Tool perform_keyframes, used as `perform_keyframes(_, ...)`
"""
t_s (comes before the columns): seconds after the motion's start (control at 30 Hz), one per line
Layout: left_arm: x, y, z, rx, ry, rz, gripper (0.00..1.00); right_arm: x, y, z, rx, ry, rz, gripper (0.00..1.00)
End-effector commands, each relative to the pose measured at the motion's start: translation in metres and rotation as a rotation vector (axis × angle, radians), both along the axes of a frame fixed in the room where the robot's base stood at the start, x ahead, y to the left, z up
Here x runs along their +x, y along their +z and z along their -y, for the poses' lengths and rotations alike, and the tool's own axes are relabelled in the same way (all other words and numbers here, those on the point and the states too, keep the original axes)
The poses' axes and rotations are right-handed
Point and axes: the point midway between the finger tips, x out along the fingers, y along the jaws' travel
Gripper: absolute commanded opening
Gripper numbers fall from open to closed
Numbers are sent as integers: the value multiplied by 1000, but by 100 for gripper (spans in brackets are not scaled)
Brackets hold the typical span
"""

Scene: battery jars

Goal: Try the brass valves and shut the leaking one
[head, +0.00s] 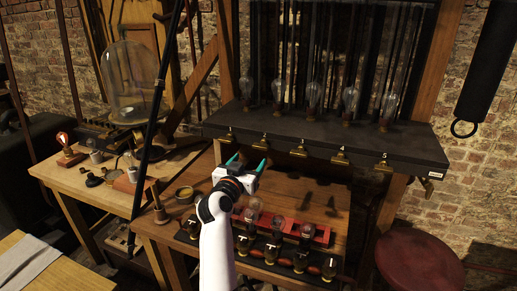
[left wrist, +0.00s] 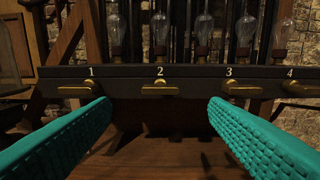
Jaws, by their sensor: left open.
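Brass valves with lever handles sit in a row along the front edge of a dark shelf, under the numbers 1 to 5. They are valve 1 (head: 227,137) (left wrist: 78,91), valve 2 (head: 264,144) (left wrist: 155,91), valve 3 (head: 300,152) (left wrist: 241,91), valve 4 (head: 341,159) (left wrist: 306,91) and valve 5 (head: 383,166). The handles lie roughly level. I cannot see a leak. My left gripper (head: 247,164) is open and empty, below and in front of the valves. In the left wrist view its teal fingers (left wrist: 158,115) are spread, with valve 2 centred beyond them. My right gripper is out of view.
Glass bulbs (head: 313,96) stand on the dark shelf (head: 310,132). Below, a wooden bench (head: 345,200) carries a red rack (head: 322,234) and several small jars at its front. A red stool (head: 420,262) stands right; a side table (head: 75,182) with a glass dome (head: 132,80) stands left.

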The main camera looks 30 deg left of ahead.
Motion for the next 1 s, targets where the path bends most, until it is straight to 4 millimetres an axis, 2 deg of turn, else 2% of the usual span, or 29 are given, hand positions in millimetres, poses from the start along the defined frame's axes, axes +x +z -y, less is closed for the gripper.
perform_keyframes(0.03, 12, 3, -3, -1, -1, 0, 69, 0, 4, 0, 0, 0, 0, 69)
perform_keyframes(0.2, 44, 2, -10, -1, -2, -1, 69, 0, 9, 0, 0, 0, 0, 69)
perform_keyframes(0.4, 70, 1, -17, 0, 0, -1, 69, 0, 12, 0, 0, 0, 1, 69)
perform_keyframes(0.6, 80, 0, -19, 0, -1, -2, 69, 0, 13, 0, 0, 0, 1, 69)
perform_keyframes(0.87, 80, 0, -19, 1, -1, -2, 69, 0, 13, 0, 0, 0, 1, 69)
perform_keyframes(1.0, 80, 0, -19, 1, -1, -2, 46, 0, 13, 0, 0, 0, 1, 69)
